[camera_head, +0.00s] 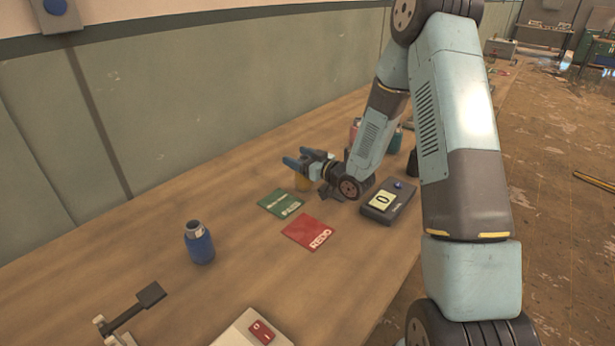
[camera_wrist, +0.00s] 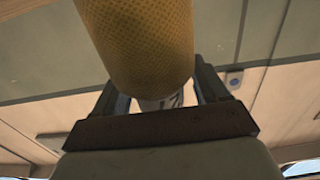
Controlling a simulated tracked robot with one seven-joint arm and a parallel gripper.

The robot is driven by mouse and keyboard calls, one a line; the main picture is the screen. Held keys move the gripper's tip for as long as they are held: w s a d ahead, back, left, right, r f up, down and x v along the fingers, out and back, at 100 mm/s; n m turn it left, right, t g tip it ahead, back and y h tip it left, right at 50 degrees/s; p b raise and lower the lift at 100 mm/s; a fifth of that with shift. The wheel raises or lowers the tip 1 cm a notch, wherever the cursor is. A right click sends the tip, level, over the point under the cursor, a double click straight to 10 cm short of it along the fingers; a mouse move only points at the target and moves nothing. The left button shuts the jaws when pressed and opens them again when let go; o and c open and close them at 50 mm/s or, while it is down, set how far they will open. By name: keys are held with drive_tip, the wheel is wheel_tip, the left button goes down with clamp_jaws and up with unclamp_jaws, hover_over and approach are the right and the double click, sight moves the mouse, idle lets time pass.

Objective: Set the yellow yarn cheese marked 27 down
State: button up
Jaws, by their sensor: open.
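The yellow yarn cheese (camera_head: 302,181) is mostly hidden behind my gripper in the head view; it appears at table level, though its base contact is hard to see. My gripper (camera_head: 306,163) is open around or right beside it. In the wrist view the yellow yarn cheese (camera_wrist: 143,45) fills the top middle, with a patterned wound surface and a pale end. The open gripper fingers (camera_wrist: 162,88) stand either side of its lower end.
A green card (camera_head: 281,204) and a red card (camera_head: 309,232) lie flat near my gripper. A blue yarn cheese (camera_head: 199,245) stands left. A switch box (camera_head: 253,331) is in front.

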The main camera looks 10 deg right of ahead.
drive_tip(key=shift+c, duration=0.3)
clamp_jaws()
idle(0.4)
